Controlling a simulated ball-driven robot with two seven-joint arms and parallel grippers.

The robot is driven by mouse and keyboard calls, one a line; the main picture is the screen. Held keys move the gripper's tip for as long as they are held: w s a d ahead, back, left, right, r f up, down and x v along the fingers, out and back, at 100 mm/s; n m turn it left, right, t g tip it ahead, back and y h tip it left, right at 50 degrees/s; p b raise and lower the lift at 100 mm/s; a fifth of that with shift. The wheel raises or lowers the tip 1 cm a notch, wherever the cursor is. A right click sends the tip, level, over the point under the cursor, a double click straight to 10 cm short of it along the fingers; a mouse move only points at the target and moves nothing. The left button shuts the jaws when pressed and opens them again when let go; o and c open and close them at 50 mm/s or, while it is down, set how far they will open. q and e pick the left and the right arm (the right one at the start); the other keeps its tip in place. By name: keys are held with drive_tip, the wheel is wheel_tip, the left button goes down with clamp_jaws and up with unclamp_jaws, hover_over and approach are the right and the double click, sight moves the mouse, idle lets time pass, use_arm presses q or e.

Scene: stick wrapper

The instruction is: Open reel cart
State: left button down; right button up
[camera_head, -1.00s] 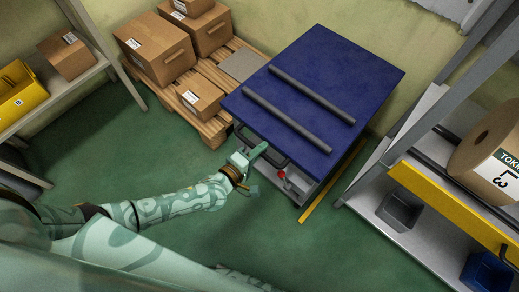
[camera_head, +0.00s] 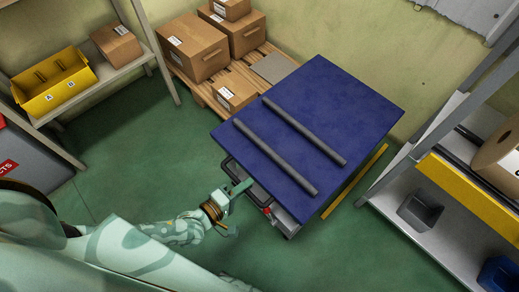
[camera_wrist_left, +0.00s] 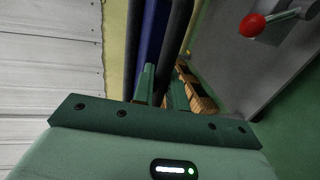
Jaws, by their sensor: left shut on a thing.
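The reel cart (camera_head: 335,110) has a dark blue top with two grey bars lying across it. A black handle (camera_head: 262,192) runs along its near-left side. A red-knobbed lever (camera_head: 267,211) sits beside the handle on the grey cart body; the red knob (camera_wrist_left: 252,25) also shows in the left wrist view. My left gripper (camera_head: 238,188) is shut on the handle; in the left wrist view the green fingers (camera_wrist_left: 162,88) close around the dark bar. The blue cart edge (camera_wrist_left: 152,35) rises beyond them. My right gripper is in neither view.
A pallet (camera_head: 265,50) with cardboard boxes stands behind the cart. A shelf with a yellow bin (camera_head: 55,85) is at the left. A rack (camera_head: 430,235) with a paper reel and bins is at the right. Green floor (camera_head: 130,165) is clear at the left and front.

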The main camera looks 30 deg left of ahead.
use_arm(q)
drive_tip(key=f+v, duration=0.3)
drive_tip(key=v, duration=1.2)
drive_tip(key=shift+s+a, duration=0.2)
drive_tip(key=shift+s, duration=0.4)
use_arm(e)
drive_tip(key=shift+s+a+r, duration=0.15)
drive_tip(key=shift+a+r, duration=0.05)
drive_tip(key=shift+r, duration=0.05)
use_arm(q)
drive_tip(key=shift+f, duration=0.15)
drive_tip(key=c, duration=1.5)
unclamp_jaws()
drive_tip(key=shift+p, duration=0.3)
